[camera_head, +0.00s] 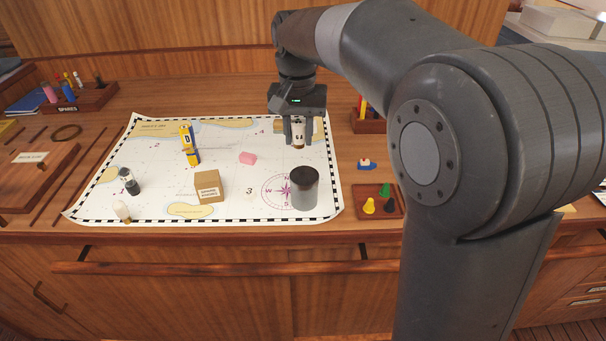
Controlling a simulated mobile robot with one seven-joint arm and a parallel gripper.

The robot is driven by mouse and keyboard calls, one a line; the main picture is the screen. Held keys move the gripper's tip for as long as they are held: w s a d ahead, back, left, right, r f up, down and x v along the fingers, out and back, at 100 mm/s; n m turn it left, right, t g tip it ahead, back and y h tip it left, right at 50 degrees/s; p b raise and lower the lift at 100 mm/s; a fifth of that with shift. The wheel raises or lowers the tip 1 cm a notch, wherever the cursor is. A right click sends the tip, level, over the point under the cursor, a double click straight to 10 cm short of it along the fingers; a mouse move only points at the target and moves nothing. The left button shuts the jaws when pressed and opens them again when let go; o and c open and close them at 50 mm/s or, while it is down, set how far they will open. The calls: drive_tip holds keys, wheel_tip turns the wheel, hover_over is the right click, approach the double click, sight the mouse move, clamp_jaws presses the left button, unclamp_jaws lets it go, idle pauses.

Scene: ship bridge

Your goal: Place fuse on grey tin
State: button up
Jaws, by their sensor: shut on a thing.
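My gripper (298,140) is shut on the fuse (298,136), a small pale cylinder with a dark end. The fuse hangs upright between the fingers, above the back right part of the chart. The grey tin (305,193) stands upright on the chart, nearer to the camera and a little right of the gripper. The fuse and the tin are apart. The fingers hide part of the fuse.
A tray (370,189) of coloured pawns lies right of the tin.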

sight(304, 143)
drive_tip(key=s+d+r, duration=0.1)
drive_tip(key=s+d, duration=0.1)
drive_tip(key=d, duration=0.4)
drive_tip(key=s+d+r, duration=0.2)
drive_tip(key=d, duration=0.4)
drive_tip(key=shift+m, duration=0.4)
drive_tip(key=w+a+f, duration=0.1)
drive_tip(key=a+f, duration=0.1)
drive_tip(key=a, duration=0.1)
drive_tip(key=w+a+f, duration=0.1)
drive_tip(key=a+f, duration=0.1)
drive_tip(key=a, duration=0.2)
drive_tip(key=w+a+f, duration=0.1)
drive_tip(key=a+f, duration=0.2)
drive_tip(key=a, duration=0.1)
drive_tip(key=shift+w, duration=0.3)
drive_tip(key=shift+d+f, duration=0.1)
drive_tip(key=shift+f, duration=1.9)
drive_tip(key=shift+f, duration=0.15)
drive_tip(key=o, duration=1)
wheel_tip(304, 143, up, 12)
drive_tip(key=shift+f, duration=0.2)
drive_tip(key=shift+s+r, duration=0.1)
drive_tip(key=shift+r, duration=0.3)
